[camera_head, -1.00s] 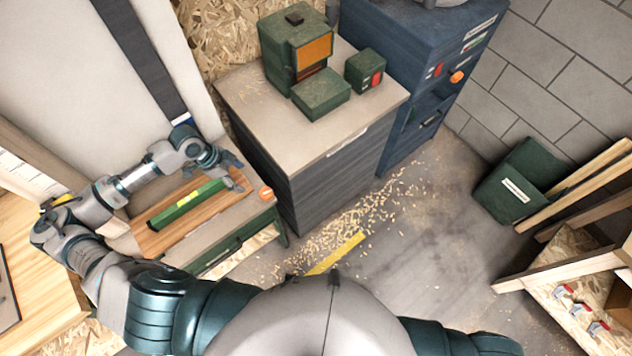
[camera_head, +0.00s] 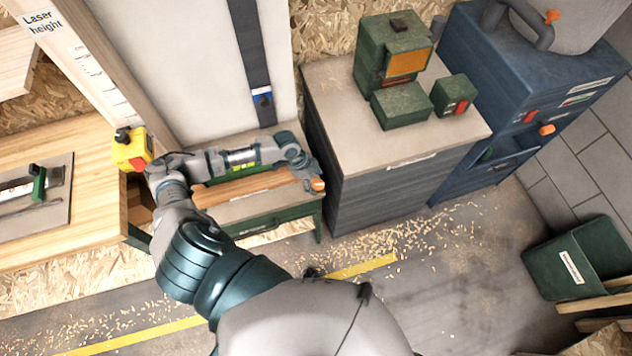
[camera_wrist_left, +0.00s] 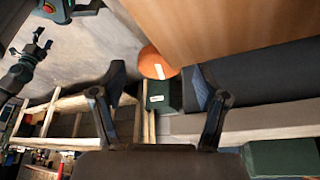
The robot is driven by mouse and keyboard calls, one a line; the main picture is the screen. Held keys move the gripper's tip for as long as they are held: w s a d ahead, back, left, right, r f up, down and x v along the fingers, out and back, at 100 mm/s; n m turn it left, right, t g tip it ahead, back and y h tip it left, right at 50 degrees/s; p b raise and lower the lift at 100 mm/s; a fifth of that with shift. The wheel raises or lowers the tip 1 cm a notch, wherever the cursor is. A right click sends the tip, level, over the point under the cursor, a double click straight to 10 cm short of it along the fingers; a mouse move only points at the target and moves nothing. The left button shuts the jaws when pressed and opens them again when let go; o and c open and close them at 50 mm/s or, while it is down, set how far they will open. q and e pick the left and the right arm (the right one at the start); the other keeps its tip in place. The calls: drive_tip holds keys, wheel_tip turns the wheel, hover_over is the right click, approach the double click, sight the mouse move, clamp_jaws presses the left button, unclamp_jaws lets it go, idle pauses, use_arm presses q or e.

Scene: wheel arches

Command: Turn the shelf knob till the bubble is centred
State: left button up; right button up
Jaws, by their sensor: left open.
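The orange shelf knob (camera_head: 317,184) sits at the right front end of the shelf. In the left wrist view the knob (camera_wrist_left: 155,62) carries a white mark and shows beyond and between the fingers. My left gripper (camera_head: 306,174) is open right beside the knob; I cannot tell whether it touches it. In the wrist view its two dark fingers (camera_wrist_left: 160,85) are spread, with nothing held. The green level with its yellow vial (camera_head: 242,164) lies on the wooden board (camera_head: 245,188), mostly hidden by my left forearm. The bubble cannot be made out. A dark fingered shape at the wrist view's left may be my right gripper (camera_wrist_left: 38,52).
A grey cabinet (camera_head: 360,200) with green boxes (camera_head: 402,106) stands just right of the shelf. A blue machine (camera_head: 520,90) is beyond it. A yellow and red box (camera_head: 132,150) sits on the workbench (camera_head: 90,140) at left. The floor in front carries wood chips.

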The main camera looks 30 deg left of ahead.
use_arm(q)
drive_tip(key=shift+d+f, duration=0.2)
drive_tip(key=shift+f, duration=0.35)
drive_tip(key=shift+a, duration=0.1)
use_arm(e)
drive_tip(key=shift+w+a+r, duration=0.1)
drive_tip(key=shift+w+a, duration=0.05)
drive_tip(key=shift+w, duration=0.15)
